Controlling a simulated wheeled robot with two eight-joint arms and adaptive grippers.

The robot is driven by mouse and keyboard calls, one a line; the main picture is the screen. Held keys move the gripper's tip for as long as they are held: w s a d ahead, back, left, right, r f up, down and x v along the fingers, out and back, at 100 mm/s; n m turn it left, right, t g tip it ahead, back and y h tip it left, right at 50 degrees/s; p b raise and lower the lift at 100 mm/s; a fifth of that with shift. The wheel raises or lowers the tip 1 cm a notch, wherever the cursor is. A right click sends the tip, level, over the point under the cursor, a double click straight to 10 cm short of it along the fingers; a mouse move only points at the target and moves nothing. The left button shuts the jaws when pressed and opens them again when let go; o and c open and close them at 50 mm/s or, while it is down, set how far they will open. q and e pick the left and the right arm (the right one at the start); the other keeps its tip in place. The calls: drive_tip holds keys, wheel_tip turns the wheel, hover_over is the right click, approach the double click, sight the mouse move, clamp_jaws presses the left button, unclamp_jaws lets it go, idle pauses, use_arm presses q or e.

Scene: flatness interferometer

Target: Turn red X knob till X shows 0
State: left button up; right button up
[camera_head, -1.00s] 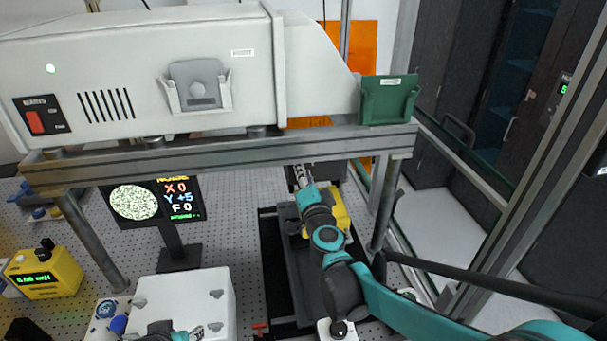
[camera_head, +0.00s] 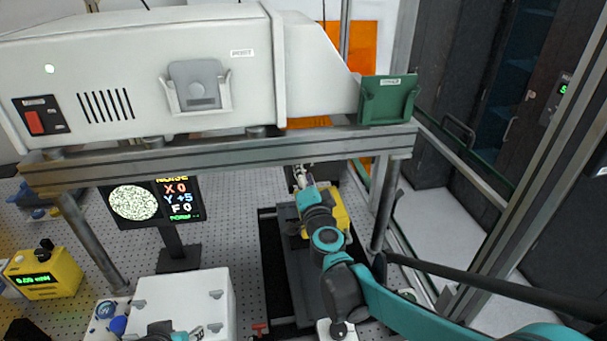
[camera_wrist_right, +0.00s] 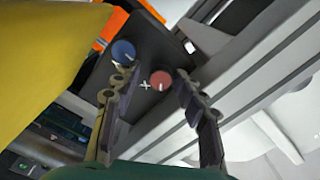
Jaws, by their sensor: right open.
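The red X knob (camera_wrist_right: 161,79), with a pale pointer line, sits on a dark panel in the right wrist view. My right gripper (camera_wrist_right: 155,73) is open, its fingers on either side of the red knob in this view, with visible gaps. Whether the fingertips reach knob depth, I cannot tell. In the head view the right gripper (camera_head: 302,178) reaches under the metal beam, and the knob is hidden there. The screen (camera_head: 178,205) reads X 0, Y +5, F 0 beside a speckled round pattern. Part of my left gripper (camera_head: 170,332) shows at the bottom edge; its fingers are unclear.
A blue knob (camera_wrist_right: 123,51) sits close to the left fingertip in the wrist view. A yellow block (camera_head: 341,212) stands beside the right arm. The beam (camera_head: 220,150) carries a large white instrument (camera_head: 140,65). A white case (camera_head: 185,300) stands at the lower left.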

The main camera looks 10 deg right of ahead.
drive_tip(key=s, duration=0.8)
idle(1.7)
